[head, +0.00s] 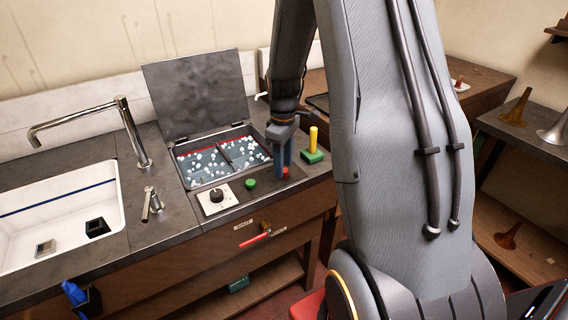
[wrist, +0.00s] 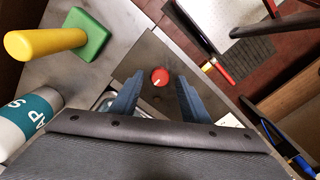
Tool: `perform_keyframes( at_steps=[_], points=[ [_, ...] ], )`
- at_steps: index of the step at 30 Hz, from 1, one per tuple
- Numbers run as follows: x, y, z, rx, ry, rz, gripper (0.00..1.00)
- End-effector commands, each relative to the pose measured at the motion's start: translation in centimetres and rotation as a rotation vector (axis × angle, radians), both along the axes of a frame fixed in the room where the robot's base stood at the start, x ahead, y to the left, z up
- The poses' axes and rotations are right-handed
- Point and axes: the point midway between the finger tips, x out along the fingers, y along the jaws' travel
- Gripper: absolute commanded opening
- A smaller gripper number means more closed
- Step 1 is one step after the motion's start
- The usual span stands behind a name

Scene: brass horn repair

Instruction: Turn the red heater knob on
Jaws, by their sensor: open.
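The red knob (wrist: 159,77) is round, with a small pale mark on its lower left edge, and sits on a dark grey panel (wrist: 150,56). In the head view the red knob (head: 286,172) shows only partly, at the right front of the bench behind my fingers. My gripper (head: 283,168) points down over it. In the wrist view my gripper (wrist: 160,82) is open, with one blue finger on each side of the knob and nothing held. I cannot tell whether the fingers touch it.
A green button (head: 251,183) and a black dial (head: 216,195) are left of the knob. Behind is an open-lidded bubbling basin (head: 222,157). A yellow post on a green base (head: 313,157) stands close right. A soap bottle (wrist: 30,118) is near my gripper. A red handle (head: 255,239) juts below.

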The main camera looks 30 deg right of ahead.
Motion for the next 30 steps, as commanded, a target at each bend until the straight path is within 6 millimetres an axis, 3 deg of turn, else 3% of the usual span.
perform_keyframes(
  at_steps=[6,14,21,30],
  points=[
    [-0.02,0.02,-1.18,0.0,0.0,0.0,0.42],
    [-0.01,0.03,-1.28,0.0,0.0,0.0,0.42],
    [-0.02,0.03,-1.26,0.0,0.0,0.0,0.01],
    [-0.02,0.03,-1.24,0.0,0.0,-0.032,0.01]
  ],
)
